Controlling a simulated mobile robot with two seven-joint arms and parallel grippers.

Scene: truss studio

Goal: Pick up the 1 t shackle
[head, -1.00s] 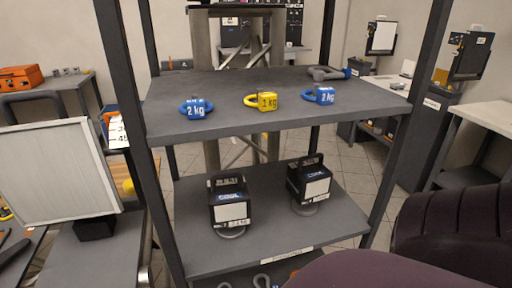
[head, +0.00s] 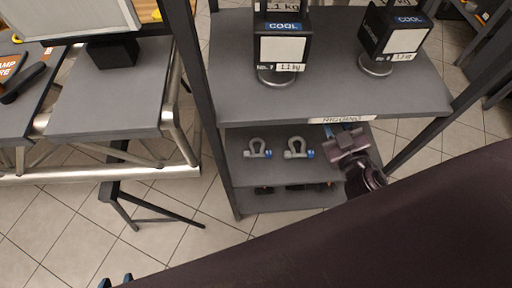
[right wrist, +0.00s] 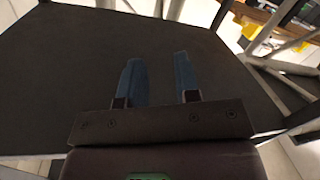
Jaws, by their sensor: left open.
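Two grey bow shackles with blue pins, a left one (head: 257,148) and a right one (head: 298,149), lie side by side on the lower shelf in the head view. Their load marks are too small to read, so I cannot tell which is the 1 t shackle. My left gripper (head: 343,131) is open at the right part of this shelf, to the right of both shackles and apart from them. It hides the shelf beneath it. My right gripper (right wrist: 160,78) is open and empty over a dark grey surface (right wrist: 190,45) in the right wrist view.
The rigging label (head: 343,119) is on the edge of the shelf above. That shelf carries two black weight boxes (head: 281,45) (head: 394,38). Dark items (head: 264,190) lie on the bottom shelf. Black posts flank the rack. A truss-legged bench (head: 105,110) stands to the left.

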